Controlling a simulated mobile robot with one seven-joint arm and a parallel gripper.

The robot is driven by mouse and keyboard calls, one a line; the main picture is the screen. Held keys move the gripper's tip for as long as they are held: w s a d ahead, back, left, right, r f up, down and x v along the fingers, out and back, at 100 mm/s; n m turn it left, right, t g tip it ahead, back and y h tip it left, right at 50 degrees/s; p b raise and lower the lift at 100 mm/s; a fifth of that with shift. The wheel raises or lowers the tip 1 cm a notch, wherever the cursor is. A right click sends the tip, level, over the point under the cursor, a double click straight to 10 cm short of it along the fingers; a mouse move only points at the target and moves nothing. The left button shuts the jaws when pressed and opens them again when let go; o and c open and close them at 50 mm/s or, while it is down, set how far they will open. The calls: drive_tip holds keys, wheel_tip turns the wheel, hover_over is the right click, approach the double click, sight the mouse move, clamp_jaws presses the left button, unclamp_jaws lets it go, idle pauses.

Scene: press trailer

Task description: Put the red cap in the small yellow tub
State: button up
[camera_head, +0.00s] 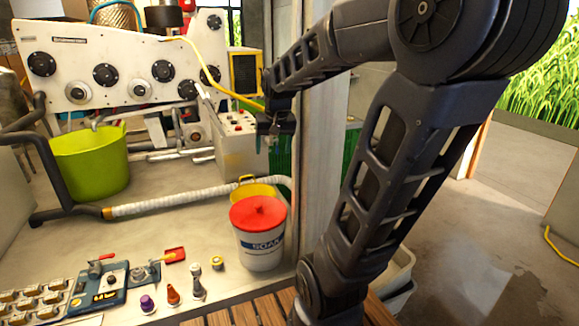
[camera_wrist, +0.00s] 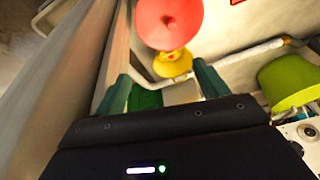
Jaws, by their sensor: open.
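A red, round, lid-like piece (camera_head: 258,212), which looks like the red cap, lies on top of a white bucket (camera_head: 262,251) with dark lettering. It also shows at the top of the wrist view (camera_wrist: 168,20). The small yellow tub (camera_head: 252,190) stands right behind the bucket, partly hidden by it; in the wrist view the tub (camera_wrist: 173,66) shows just below the red piece. My gripper (camera_head: 272,145) hangs above and beyond the bucket and tub, apart from both. In the wrist view its green fingers (camera_wrist: 163,74) are spread with nothing held between them.
A lime green basket (camera_head: 90,165) stands at left, inside dark pipe railing. A white hose (camera_head: 190,197) runs across the floor behind the bucket. Small valves and fittings (camera_head: 172,293) lie in front. A pale post (camera_head: 318,150) rises close beside my gripper.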

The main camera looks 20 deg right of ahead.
drive_tip(key=s+n+t, duration=0.1)
drive_tip(key=s+n, duration=0.1)
drive_tip(key=s, duration=1.1)
drive_tip(key=shift+s+f, duration=0.2)
drive_tip(key=shift+f, duration=0.15)
drive_tip(key=shift+a, duration=0.1)
idle(0.3)
